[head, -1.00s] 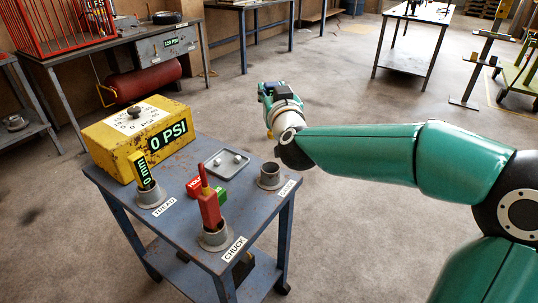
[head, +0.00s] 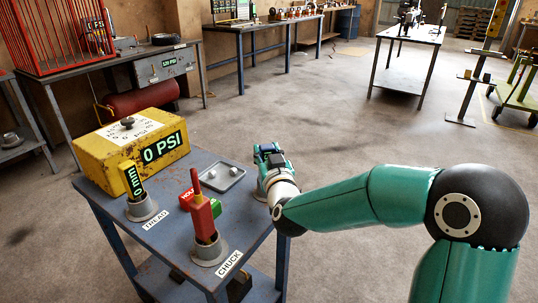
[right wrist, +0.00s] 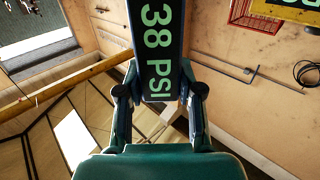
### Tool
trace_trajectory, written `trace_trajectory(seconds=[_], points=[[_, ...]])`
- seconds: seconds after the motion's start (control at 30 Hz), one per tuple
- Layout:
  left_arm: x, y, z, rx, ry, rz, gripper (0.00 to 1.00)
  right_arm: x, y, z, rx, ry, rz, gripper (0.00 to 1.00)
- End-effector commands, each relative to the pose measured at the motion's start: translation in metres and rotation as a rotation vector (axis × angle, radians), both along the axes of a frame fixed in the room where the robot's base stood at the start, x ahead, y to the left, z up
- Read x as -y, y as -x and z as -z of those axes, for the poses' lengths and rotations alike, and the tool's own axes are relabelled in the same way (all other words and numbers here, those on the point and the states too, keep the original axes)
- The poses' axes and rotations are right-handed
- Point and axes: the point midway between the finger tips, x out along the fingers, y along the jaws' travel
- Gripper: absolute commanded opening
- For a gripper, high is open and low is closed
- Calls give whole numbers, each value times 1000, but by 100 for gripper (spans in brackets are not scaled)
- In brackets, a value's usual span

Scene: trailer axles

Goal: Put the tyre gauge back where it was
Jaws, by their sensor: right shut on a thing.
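The tyre gauge (right wrist: 158,45), a dark blue body with a green "38 PSI" display, is between my right gripper's fingers in the right wrist view. In the head view my right gripper (head: 268,153) is at the cart's right back corner, shut on the gauge, which is mostly hidden there. A grey round holder (head: 261,186) shows beside my wrist, which covers part of it and its label. I cannot tell whether the gauge is above the holder or in it. My left gripper is not in view.
Open floor lies behind and to the right.

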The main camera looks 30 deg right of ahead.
Motion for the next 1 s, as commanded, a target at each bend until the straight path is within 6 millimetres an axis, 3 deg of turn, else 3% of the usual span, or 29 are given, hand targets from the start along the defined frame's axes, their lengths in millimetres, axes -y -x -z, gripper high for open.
trace_trajectory(seconds=[0.13, 0.17, 0.3, 0.73, 1.0], points=[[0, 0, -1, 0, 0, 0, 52, 0, 0, 0, -2, -1, 0, 0], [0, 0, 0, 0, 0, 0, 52, 0, 0, 1, -4, -1, 0, 39], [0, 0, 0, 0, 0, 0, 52, 0, 0, 1, -4, -1, 0, 61], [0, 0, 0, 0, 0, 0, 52, -3, 7, 0, -3, -1, -1, 61], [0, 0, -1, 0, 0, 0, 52, -21, 49, -1, -2, 0, -2, 61]])
